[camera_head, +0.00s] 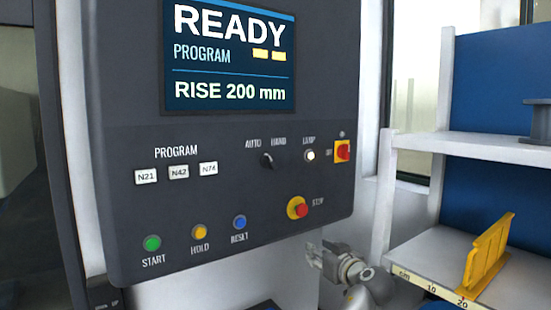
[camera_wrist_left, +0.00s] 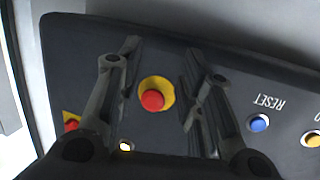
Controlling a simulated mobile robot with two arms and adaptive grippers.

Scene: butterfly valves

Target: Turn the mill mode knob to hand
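The mode knob (camera_head: 267,161) is a small dark knob on the dark control panel (camera_head: 130,110), below the labels AUTO and HAND. It is too small and dark to tell surely which label it points to. My left gripper (camera_head: 316,255) is at the panel's lower right edge, below the red stop button (camera_head: 300,209) and well away from the knob. In the left wrist view, its two fingers (camera_wrist_left: 158,88) are spread with nothing held, and the stop button (camera_wrist_left: 153,99) shows between them. I cannot make out the knob there. My right gripper is not in view.
A lit lamp (camera_head: 310,156) and a red-yellow switch (camera_head: 342,151) sit right of the knob. Program buttons (camera_head: 178,173) and start, hold and reset buttons (camera_head: 240,223) lie left and below. A white shelf (camera_head: 430,146) with a yellow bracket (camera_head: 488,255) stands at right.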

